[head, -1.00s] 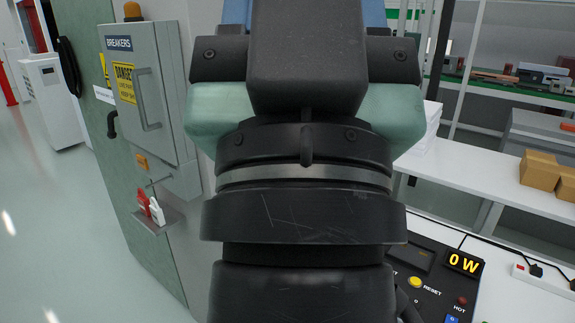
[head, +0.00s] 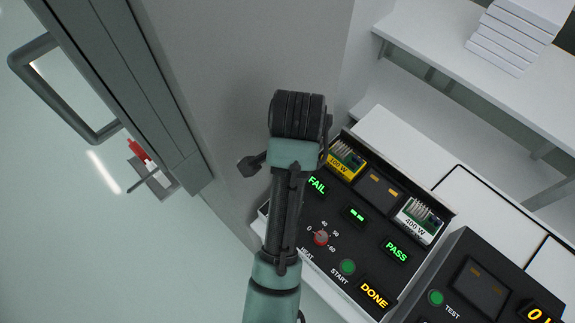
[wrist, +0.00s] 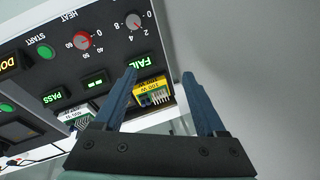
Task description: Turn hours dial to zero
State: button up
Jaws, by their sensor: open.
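The hours dial is probably the small knob (wrist: 134,22) near the top of the wrist view, with numbers such as 2, 4 and 8 around it. Its word label is not visible and its exact setting is too small to tell. A red-marked dial (wrist: 83,41) labelled HEAT sits beside it; it also shows in the head view (head: 321,238). My gripper (wrist: 158,75) is open and empty, its blue fingers apart from the dials. In the head view my arm hides part of the panel, and the fingers cannot be made out.
The black panel (head: 290,223) carries FAIL, PASS and DONE displays, a green START button (head: 348,267), a yellow 100 W module (head: 346,160) and a white 400 W module (head: 420,220). A grey cabinet wall (head: 235,80) stands close on the left.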

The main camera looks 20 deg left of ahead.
jog(key=s+f+g, duration=0.1)
jog(key=f, duration=0.4)
jog(key=s+f, duration=0.1)
jog(key=f, duration=0.4)
jog(key=s+f+m+g+p, duration=0.1)
jog(key=f, duration=0.4)
jog(key=shift+s+a+f+g+h, duration=0.15)
jog(key=shift+s+a+g+h, duration=0.1)
jog(key=shift+g+h, duration=0.05)
grip_shut()
